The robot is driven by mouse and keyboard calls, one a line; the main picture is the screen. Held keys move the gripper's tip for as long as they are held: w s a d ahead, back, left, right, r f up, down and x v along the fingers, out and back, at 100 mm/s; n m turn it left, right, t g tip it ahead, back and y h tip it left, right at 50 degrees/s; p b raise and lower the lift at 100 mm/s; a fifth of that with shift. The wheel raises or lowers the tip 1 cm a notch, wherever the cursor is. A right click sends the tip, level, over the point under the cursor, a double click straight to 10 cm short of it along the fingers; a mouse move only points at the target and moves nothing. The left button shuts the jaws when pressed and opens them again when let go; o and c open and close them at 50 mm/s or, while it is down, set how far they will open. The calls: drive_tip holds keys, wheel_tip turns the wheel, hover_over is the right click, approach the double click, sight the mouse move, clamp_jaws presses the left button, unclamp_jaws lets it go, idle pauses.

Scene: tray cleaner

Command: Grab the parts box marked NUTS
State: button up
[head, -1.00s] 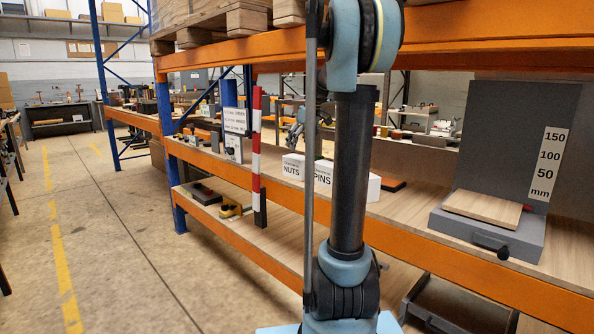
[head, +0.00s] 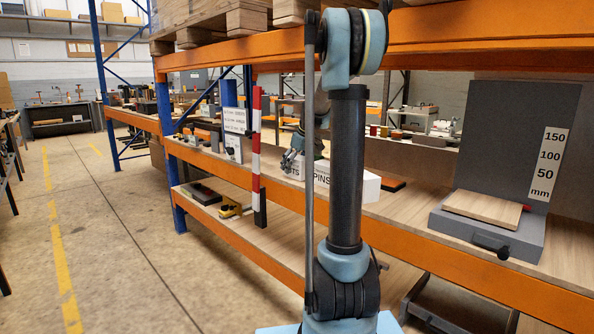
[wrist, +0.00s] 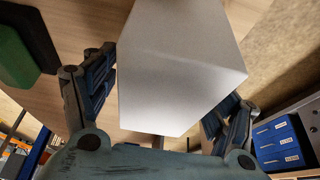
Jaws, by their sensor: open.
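The white NUTS box (head: 298,172) sits on the middle wooden shelf, left of the white PINS box (head: 365,188). Only the end of its label shows; my gripper (head: 289,160) hides the rest. In the wrist view a plain white box (wrist: 180,75) lies between the fingers of my gripper (wrist: 172,85), one finger on each side. The fingers are open; whether either touches the box I cannot tell.
A red-and-white post (head: 256,140) stands at the shelf's front edge, left of the boxes. A grey stand with a wooden plate (head: 484,207) is at the right. A dark and green block (wrist: 20,50) lies near the left finger in the wrist view.

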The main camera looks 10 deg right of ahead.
drive_tip(key=shift+w+a+f, duration=0.1)
drive_tip(key=shift+w+f, duration=0.05)
drive_tip(key=shift+f, duration=0.3)
drive_tip(key=shift+f, duration=0.25)
idle(0.4)
drive_tip(key=c, duration=1.4)
